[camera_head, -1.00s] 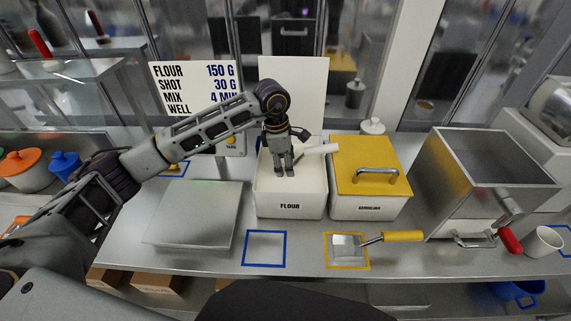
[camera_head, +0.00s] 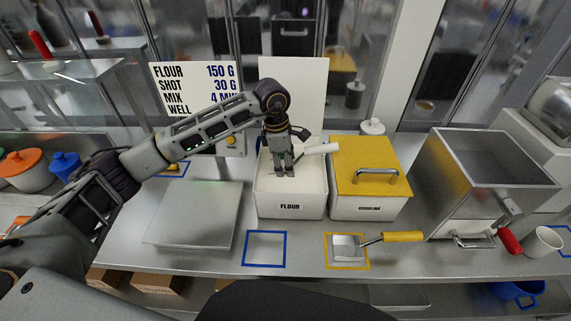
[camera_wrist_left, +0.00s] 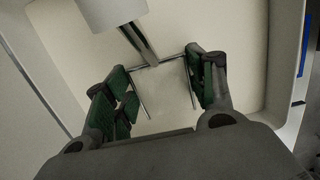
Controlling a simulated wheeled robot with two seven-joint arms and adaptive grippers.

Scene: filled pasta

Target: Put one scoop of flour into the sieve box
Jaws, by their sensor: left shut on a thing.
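The white flour box (camera_head: 290,209), labelled FLOUR, stands open at the middle of the counter. My left gripper (camera_head: 284,173) points down inside it. A scoop with a white handle (camera_head: 321,147) is in the box, its handle reaching up over the right side. In the left wrist view, the gripper (camera_wrist_left: 160,95) has its fingers on either side of the scoop's metal pan (camera_wrist_left: 165,85), shut on it; the pan looks close to the pale flour. An open-topped steel box (camera_head: 487,157) with a red-handled crank, likely the sieve box, stands at the right. My right gripper is out of view.
A yellow-lidded box (camera_head: 370,165) stands right of the flour box. A yellow-handled scoop (camera_head: 400,237) lies in front, near an empty blue square (camera_head: 265,248). A flat steel plate (camera_head: 192,215) lies to the left. A white cup (camera_head: 543,243) is far right.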

